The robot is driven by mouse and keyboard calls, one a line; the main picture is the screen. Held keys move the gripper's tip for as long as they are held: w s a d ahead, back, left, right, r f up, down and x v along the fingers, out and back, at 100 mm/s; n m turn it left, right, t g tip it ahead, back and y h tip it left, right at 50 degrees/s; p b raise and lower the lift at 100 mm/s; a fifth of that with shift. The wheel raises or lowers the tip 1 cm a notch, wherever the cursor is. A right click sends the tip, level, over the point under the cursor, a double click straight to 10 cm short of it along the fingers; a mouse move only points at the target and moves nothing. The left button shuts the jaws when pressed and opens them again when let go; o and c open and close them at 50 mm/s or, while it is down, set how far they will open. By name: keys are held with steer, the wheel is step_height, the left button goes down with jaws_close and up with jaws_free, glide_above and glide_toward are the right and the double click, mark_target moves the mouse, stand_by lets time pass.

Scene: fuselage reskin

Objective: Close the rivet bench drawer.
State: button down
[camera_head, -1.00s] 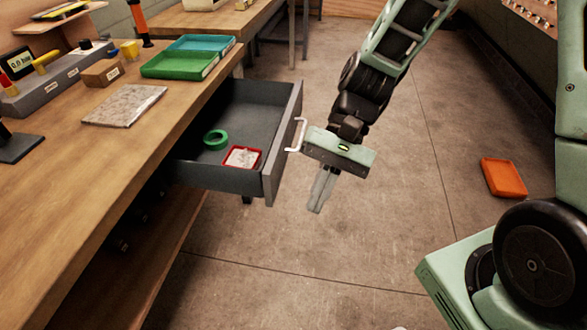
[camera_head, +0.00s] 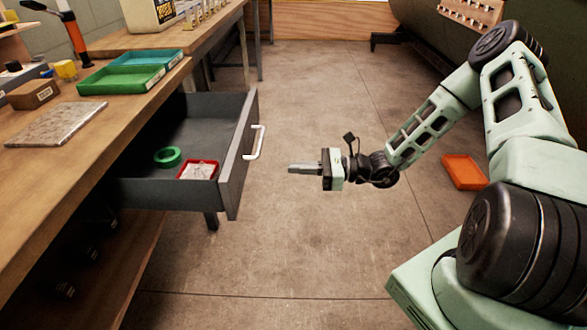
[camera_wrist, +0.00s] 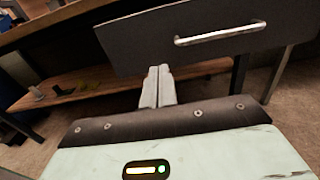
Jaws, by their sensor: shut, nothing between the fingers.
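The grey rivet bench drawer (camera_head: 236,165) stands pulled out from the wooden bench (camera_head: 50,190) in the head view. Its pale bar handle (camera_head: 257,142) is on the front panel, facing right. Inside lie a green ring (camera_head: 168,157) and a small red tray (camera_head: 198,170) with pale contents. My gripper (camera_head: 291,168) is shut and empty, to the right of the drawer front and apart from it, fingers pointing left at it. In the wrist view the drawer front (camera_wrist: 150,42) and handle (camera_wrist: 220,33) are above and beyond my fingertips (camera_wrist: 159,72).
On the bench top are a green tray (camera_head: 118,79), a blue tray (camera_head: 147,57), a grey slab (camera_head: 55,124) and a brown block (camera_head: 33,95). An orange tray (camera_head: 463,172) lies on the floor at right. The floor between the drawer and my arm is clear.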

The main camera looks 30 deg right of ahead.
mark_target(241, 167)
steer(key=x, duration=1.1)
steer(key=shift+a, duration=0.15)
steer(key=shift+a, duration=0.1)
